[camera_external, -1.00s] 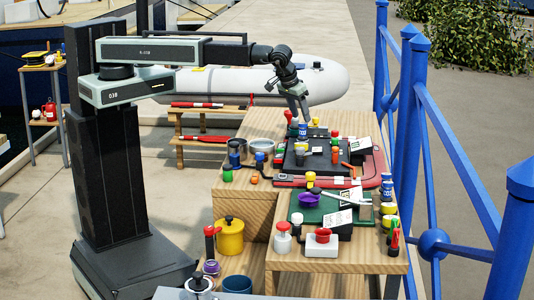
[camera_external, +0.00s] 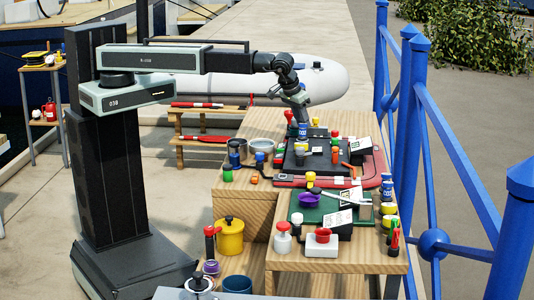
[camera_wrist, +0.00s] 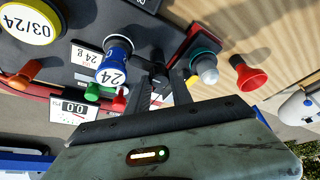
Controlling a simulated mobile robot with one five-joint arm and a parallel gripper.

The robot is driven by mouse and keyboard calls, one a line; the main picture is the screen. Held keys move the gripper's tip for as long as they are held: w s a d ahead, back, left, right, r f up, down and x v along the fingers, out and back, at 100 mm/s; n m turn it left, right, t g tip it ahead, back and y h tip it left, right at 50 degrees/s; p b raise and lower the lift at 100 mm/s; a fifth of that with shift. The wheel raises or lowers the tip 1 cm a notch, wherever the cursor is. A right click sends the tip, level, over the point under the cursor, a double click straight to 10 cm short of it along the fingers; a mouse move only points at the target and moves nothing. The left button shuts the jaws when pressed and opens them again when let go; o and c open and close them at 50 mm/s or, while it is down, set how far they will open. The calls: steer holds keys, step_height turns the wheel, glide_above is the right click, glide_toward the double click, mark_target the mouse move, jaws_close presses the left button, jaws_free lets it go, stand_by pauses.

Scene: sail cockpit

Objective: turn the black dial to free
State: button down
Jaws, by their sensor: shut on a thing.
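In the wrist view my gripper (camera_wrist: 164,80) reaches up into the picture with its two dark fingers close together. They are closed on a small black part, which I take to be the black dial (camera_wrist: 157,64). The fingers cover much of it, and its marking and pointer cannot be read. The dial cannot be made out there.
A blue-and-white knob marked 24 (camera_wrist: 115,62) stands close left of the fingers. A white-tipped knob (camera_wrist: 205,68) and a red cone (camera_wrist: 250,75) stand to the right. A yellow 03/24 disc (camera_wrist: 30,24) lies further left. A blue railing (camera_external: 452,178) runs along the bench's right.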

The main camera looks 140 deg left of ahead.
steer(key=m+t, duration=0.1)
steer(key=m, duration=0.3)
steer(key=shift+s+m+t, duration=0.2)
steer(key=shift+m+t, duration=0.1)
steer(key=shift+t, duration=0.1)
steer(key=m, duration=0.2)
steer(key=m+t+h, duration=0.1)
steer(key=m, duration=0.2)
steer(key=shift+a+h, duration=0.1)
steer(key=shift+h, duration=0.2)
steer(key=shift+m+t, duration=0.3)
steer(key=c, duration=1.1)
jaws_free()
steer(key=shift+c, duration=0.2)
steer(key=p+v, duration=0.7)
steer(key=v, duration=0.1)
